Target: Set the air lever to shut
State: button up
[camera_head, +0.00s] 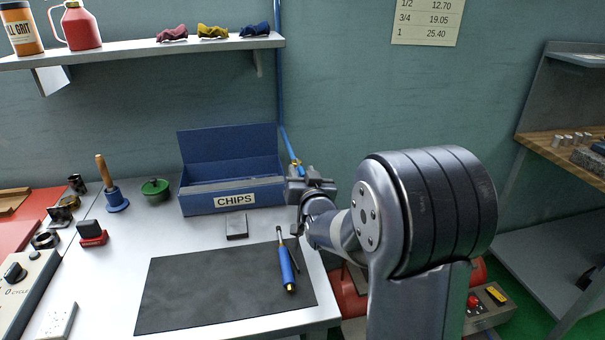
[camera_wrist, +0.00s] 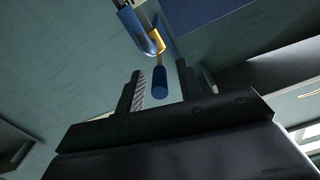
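The air lever has a blue handle (camera_wrist: 160,82) on a brass valve body (camera_wrist: 157,40), fitted to a blue air pipe (camera_wrist: 132,22). In the head view the blue pipe (camera_head: 282,110) runs down the wall, and the valve (camera_head: 294,162) shows just above my gripper (camera_head: 308,184). In the wrist view my gripper (camera_wrist: 162,80) is open, with one finger on each side of the handle's end in the picture. I see gaps on both sides of the handle; I cannot tell how deep it sits between the fingers. My gripper hides part of this area in the head view.
A blue CHIPS box (camera_head: 232,190) with its lid up stands just left of my gripper. A blue-handled tool (camera_head: 286,266) lies on a dark mat (camera_head: 200,290). A shelf (camera_head: 140,52) is above on the wall. The wall right of the pipe is clear below a chart (camera_head: 427,20).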

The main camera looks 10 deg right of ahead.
grip_shut()
